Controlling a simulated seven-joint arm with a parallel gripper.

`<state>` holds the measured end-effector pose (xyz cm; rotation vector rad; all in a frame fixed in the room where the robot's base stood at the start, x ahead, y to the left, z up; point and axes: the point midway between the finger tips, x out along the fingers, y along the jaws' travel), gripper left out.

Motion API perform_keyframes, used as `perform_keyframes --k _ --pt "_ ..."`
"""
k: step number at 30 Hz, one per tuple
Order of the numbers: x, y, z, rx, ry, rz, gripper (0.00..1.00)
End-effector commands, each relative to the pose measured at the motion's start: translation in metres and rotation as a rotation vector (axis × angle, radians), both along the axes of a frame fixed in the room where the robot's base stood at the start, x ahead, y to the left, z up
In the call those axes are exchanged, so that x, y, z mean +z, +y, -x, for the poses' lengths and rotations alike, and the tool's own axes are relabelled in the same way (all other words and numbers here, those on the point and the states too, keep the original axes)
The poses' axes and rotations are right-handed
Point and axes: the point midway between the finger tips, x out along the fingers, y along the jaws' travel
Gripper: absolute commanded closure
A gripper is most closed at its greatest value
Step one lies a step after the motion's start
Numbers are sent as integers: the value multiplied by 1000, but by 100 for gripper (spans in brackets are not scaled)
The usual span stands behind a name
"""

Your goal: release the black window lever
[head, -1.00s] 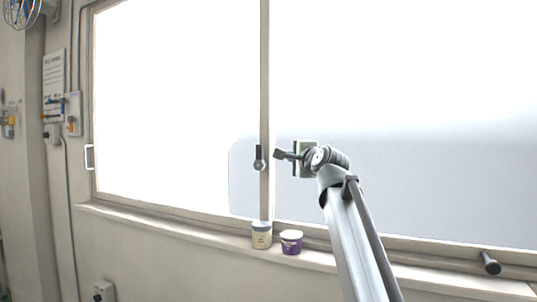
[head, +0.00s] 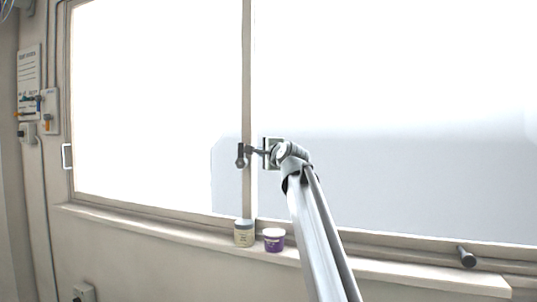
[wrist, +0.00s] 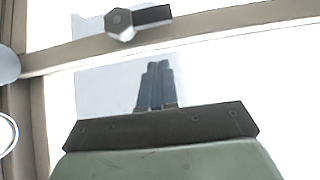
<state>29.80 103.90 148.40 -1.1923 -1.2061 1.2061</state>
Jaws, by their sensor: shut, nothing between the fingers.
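The black window lever (head: 240,157) sits on the upright frame bar between the two panes in the head view. Its round pivot is at the bottom and its handle points up. In the wrist view the lever (wrist: 125,22) shows as a hexagonal grey knob with a dark handle reaching to the right. My gripper (head: 250,151) is just right of the lever, its tips close to the handle. In the wrist view my gripper (wrist: 158,66) has both fingers together and empty, below the handle with a visible gap in the picture. Contact cannot be told from the head view.
A cream tub (head: 243,236) and a purple tub (head: 274,243) stand on the window sill (head: 370,267) below the lever. A dark knob (head: 466,257) is at the sill's right. A white handle (head: 67,156) is on the left window edge. The space before the panes is clear.

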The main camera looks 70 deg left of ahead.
Motion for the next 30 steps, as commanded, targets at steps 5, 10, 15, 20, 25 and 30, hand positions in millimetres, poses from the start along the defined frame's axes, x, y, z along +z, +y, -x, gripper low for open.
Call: perform_keyframes --k 5,10,15,20,25,30 --pt "1 28 13 2 -1 1 100" --pt "0 40 25 1 0 1 100" --pt "0 43 29 0 -1 0 100" --pt "0 43 29 0 0 0 100" --pt "1 43 29 0 -3 3 100" --pt "3 44 30 0 -27 25 100"
